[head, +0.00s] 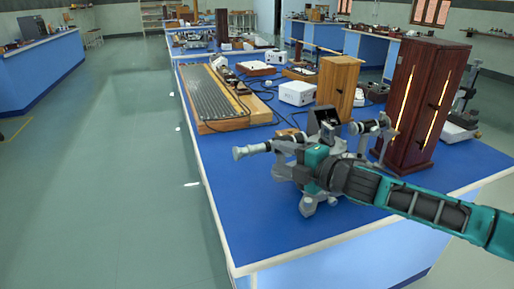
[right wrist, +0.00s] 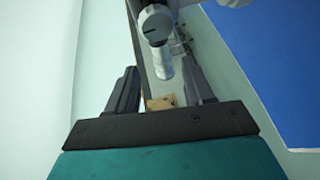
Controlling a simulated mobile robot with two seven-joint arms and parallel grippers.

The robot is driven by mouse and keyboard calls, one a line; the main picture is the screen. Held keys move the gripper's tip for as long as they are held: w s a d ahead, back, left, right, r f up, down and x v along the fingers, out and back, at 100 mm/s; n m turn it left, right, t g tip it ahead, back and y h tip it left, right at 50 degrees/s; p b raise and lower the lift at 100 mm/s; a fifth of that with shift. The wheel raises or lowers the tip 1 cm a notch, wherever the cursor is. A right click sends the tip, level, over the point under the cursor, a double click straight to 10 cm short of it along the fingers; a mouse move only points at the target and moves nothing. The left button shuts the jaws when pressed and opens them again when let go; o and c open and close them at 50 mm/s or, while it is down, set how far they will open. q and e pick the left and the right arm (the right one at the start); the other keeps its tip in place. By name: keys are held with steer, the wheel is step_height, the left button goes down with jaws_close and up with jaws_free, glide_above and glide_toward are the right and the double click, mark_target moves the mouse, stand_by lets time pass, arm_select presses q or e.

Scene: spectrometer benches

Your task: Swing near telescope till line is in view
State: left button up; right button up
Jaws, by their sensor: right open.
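The spectrometer (head: 308,204) stands on the near part of the blue bench, partly hidden behind my right gripper. Its near telescope (head: 255,149) is a grey tube pointing left over the bench. Another tube (head: 368,127) points right towards the dark wooden lamp box (head: 424,100), which has bright slits. My right gripper (head: 306,162) is at the spectrometer's middle, beside the telescope's inner end. In the right wrist view the jaws (right wrist: 160,72) are open, with a pale tube (right wrist: 163,66) showing between and beyond them. I cannot tell whether they touch it. My left gripper is not in view.
A lighter wooden box (head: 338,86) stands behind the spectrometer. A long wooden board with a grey ribbed top (head: 212,98), white boxes (head: 297,93) and cables lie further back. The bench's left edge and near left corner are clear.

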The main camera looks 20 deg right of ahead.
mark_target(261, 151)
steer(key=x, duration=0.8)
steer(key=shift+w+a, duration=0.1)
steer(key=shift+c, duration=0.2)
jaws_close()
